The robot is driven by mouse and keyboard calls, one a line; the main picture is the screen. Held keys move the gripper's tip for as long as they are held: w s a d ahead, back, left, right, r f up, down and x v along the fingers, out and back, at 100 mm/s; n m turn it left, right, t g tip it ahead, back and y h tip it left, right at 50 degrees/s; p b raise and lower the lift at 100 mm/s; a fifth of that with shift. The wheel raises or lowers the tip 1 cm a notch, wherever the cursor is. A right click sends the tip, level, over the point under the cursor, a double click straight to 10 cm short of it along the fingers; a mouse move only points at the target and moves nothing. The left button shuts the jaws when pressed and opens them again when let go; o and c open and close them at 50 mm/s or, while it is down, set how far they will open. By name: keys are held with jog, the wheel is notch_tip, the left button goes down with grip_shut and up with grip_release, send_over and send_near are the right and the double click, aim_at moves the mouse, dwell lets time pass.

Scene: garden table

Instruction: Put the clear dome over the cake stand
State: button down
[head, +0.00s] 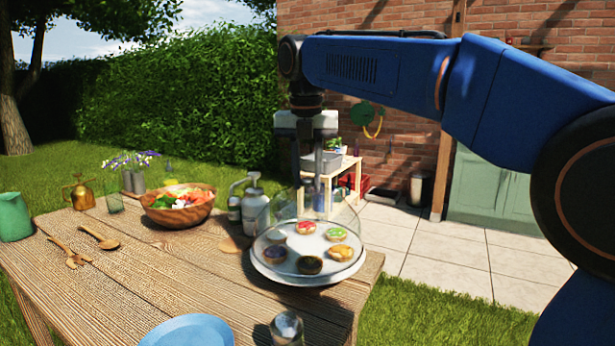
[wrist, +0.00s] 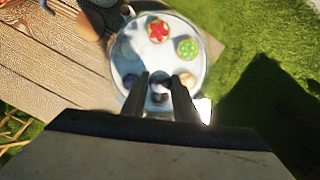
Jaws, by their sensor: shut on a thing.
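The clear dome (head: 346,217) is upright over the round white cake stand (head: 306,281) at the table's right end. Several small tarts with coloured tops, such as a green one (head: 336,234), show through it on the stand. My gripper (head: 319,208) points straight down above the stand and is shut on the dome's top. In the wrist view my fingertips (wrist: 160,80) close around the dome's knob (wrist: 159,88), with the stand and tarts beneath. The dome's lower rim lies close to the plate; I cannot tell whether it touches.
A pump bottle (head: 254,206) and a wooden salad bowl (head: 178,206) stand left of the stand. A blue plate (head: 187,331) and a glass (head: 286,328) are at the near edge. The table's right edge is close to the stand.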

jog(key=shift+f, duration=0.4)
dwell(0.4)
jog(key=c, duration=1.3)
grip_release()
jog(key=shift+c, duration=0.2)
notch_tip(320, 180, up, 17)
jog(key=s, duration=0.2)
jog(key=shift+s+a, duration=0.25)
jog(key=shift+s, duration=0.05)
jog(key=shift+r, duration=0.1)
